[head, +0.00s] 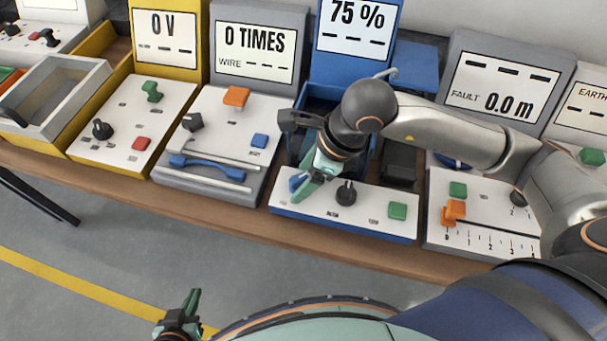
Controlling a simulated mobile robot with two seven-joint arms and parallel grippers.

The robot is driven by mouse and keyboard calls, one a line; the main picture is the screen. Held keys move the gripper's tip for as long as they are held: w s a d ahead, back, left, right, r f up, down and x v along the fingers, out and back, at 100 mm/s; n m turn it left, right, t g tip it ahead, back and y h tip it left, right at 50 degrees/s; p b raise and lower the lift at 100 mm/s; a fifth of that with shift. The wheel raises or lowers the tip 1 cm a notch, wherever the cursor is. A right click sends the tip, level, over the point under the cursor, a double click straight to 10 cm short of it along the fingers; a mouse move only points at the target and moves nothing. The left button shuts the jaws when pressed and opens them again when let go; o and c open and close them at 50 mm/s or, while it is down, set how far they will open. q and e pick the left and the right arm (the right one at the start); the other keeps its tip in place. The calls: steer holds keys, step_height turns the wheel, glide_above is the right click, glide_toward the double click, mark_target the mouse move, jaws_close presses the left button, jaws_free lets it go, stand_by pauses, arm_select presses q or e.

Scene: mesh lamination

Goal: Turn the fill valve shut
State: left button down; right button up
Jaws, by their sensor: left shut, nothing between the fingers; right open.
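The blue station with the 75 % display (353,25) has a white front panel (375,211). The panel carries a blue handle (296,181) at its left, a black knob (346,193) in the middle and a green button (397,211) at the right. No label naming the fill valve is readable; the blue handle may be it. My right gripper (313,186) is open, pointing down at the blue handle and partly covering it. Whether they touch is unclear. My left gripper (193,302) is shut and empty, low over the floor in front of the table.
To the left stand a grey wire-counter station (260,45) and a yellow 0 V station (165,30). To the right is a grey fault station (505,80) with an orange slider (453,211). My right arm crosses above the blue station. The floor (90,285) before the wooden table is clear.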

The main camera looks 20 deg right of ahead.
steer(key=shift+f, duration=0.2)
jaws_close()
stand_by(0.6)
